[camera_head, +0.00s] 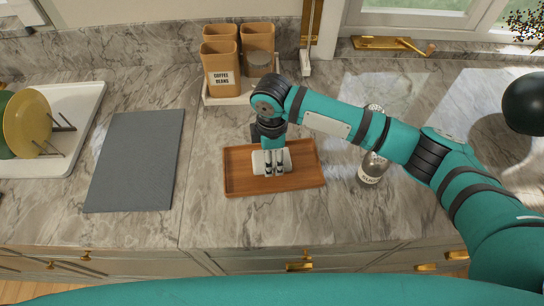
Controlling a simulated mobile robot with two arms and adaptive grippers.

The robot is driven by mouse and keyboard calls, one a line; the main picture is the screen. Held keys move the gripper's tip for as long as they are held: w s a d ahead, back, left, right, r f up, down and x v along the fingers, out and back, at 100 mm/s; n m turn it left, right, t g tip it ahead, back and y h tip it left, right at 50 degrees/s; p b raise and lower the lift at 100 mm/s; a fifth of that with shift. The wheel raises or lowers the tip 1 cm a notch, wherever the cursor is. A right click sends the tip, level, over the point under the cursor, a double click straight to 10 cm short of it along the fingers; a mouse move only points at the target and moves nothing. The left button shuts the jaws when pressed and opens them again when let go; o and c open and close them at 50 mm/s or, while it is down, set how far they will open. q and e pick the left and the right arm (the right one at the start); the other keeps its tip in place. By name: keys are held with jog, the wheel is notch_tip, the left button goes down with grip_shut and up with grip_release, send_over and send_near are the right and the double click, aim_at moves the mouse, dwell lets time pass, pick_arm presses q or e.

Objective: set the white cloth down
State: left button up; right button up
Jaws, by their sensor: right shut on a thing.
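The white cloth (258,164) shows as a small pale block over the wooden tray (236,183) on the marble counter. My right gripper (274,171) points down over the tray and is shut on the cloth, with cloth showing on both sides of its fingers. The cloth is within the tray's outline; whether it touches the tray floor I cannot tell. My left gripper is not in view.
A bottle (371,169) stands right of the tray, close to my right arm. Wooden canisters (221,75) stand behind. A grey mat (136,161) and a dish rack with plates (28,124) lie left. Bare counter surrounds the tray's front.

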jog(key=shift+f, duration=1)
jog(key=shift+f, duration=0.15)
jog(key=o, duration=1.1)
notch_tip(320, 180, up, 12)
jog(key=b, duration=0.2)
jog(key=shift+r+b, duration=0.2)
jog(key=shift+b, duration=0.2)
